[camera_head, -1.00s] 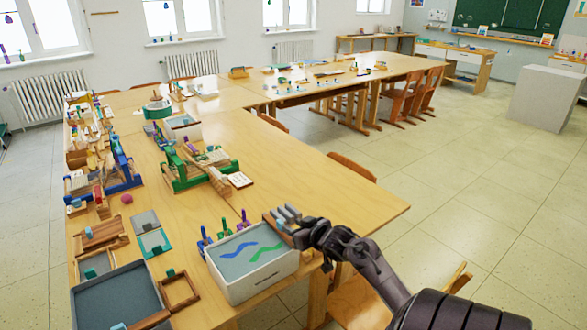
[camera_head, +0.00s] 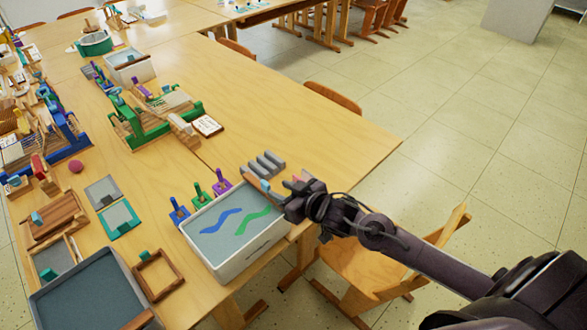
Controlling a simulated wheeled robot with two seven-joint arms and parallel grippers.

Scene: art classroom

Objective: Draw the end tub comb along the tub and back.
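The end tub (camera_head: 240,262) is a white box near the table's front edge, full of grey-blue surface with a blue and a green wavy streak. A comb, seen as a tan bar (camera_head: 253,181) with a small blue grip (camera_head: 265,185), lies across the tub's far right end. My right gripper (camera_head: 289,203) is at that end, beside the bar and over the tub's right corner. My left gripper is not in view.
A grey tray (camera_head: 92,293) and small wooden frame (camera_head: 158,276) lie left. A chair (camera_head: 375,265) stands below my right arm. Bare tabletop (camera_head: 310,130) lies beyond.

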